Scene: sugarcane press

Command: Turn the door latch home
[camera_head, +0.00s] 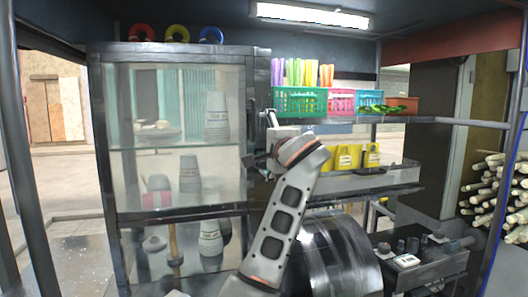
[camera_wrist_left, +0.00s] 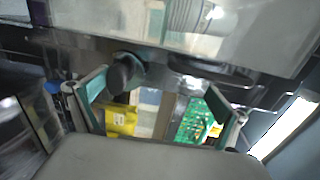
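The glass-fronted cabinet door (camera_head: 178,130) stands shut in the head view, its dark frame upright. A small metal piece (camera_head: 270,118) shows at the door's right edge, just above my left gripper; I cannot tell if it is the latch. In the left wrist view a dark rounded knob, seemingly the latch (camera_wrist_left: 124,74), sticks out below the door edge. My left gripper (camera_head: 258,166) is at the door's right edge. In the wrist view the gripper (camera_wrist_left: 160,98) is open, with the knob between its fingers, nearer the left finger. Contact cannot be told. My right gripper is out of view.
Cups stand on shelves behind the glass. To the right are a shelf with a green basket (camera_head: 300,101), a pink basket (camera_head: 341,101) and yellow containers (camera_head: 347,157). A shiny metal drum (camera_head: 335,255) is below. Cane stalks (camera_head: 498,190) are stacked at far right.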

